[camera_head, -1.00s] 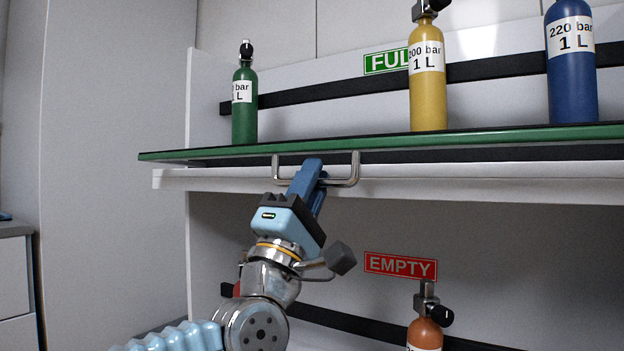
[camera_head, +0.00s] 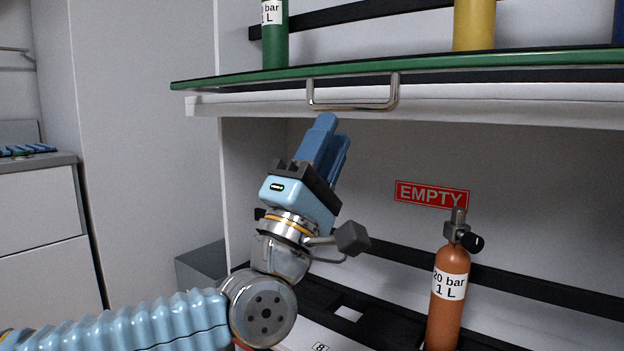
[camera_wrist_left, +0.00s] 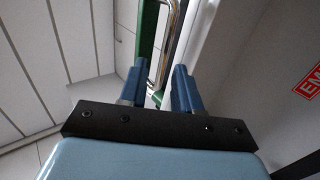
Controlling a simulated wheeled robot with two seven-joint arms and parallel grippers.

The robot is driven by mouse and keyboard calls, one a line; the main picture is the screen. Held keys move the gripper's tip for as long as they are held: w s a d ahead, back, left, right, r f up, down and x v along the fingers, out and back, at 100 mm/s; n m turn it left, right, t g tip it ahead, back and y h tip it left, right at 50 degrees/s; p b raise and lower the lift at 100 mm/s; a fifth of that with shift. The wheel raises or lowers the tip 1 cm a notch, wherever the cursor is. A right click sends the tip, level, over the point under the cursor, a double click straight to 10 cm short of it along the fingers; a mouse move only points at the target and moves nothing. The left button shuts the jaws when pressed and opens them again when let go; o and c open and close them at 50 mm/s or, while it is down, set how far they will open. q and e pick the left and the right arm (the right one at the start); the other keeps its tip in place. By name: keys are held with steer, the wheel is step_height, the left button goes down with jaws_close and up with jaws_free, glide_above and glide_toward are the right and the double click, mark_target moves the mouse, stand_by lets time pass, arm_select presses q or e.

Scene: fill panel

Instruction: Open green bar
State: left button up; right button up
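The green bar (camera_head: 430,66) is the long green front edge of the upper shelf. A silver U-shaped handle (camera_head: 352,107) hangs under it. In the left wrist view, the green bar (camera_wrist_left: 147,32) and the handle (camera_wrist_left: 170,40) show beyond my fingertips. My left gripper (camera_head: 334,130) is just below the handle in the head view, pointing up. It looks apart from the handle. Its two blue fingers (camera_wrist_left: 159,68) have a gap between them and hold nothing. My right gripper is not in view.
A green cylinder (camera_head: 275,38) and a yellow cylinder (camera_head: 474,25) stand on the upper shelf. An orange cylinder (camera_head: 448,295) stands in the lower bay by the red EMPTY sign (camera_head: 432,195). A grey drawer cabinet (camera_head: 45,225) is at the left.

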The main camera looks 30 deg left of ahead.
arm_select(q)
steer(key=v, duration=0.6)
steer(key=shift+s+f, duration=0.15)
steer(key=shift+f, duration=0.25)
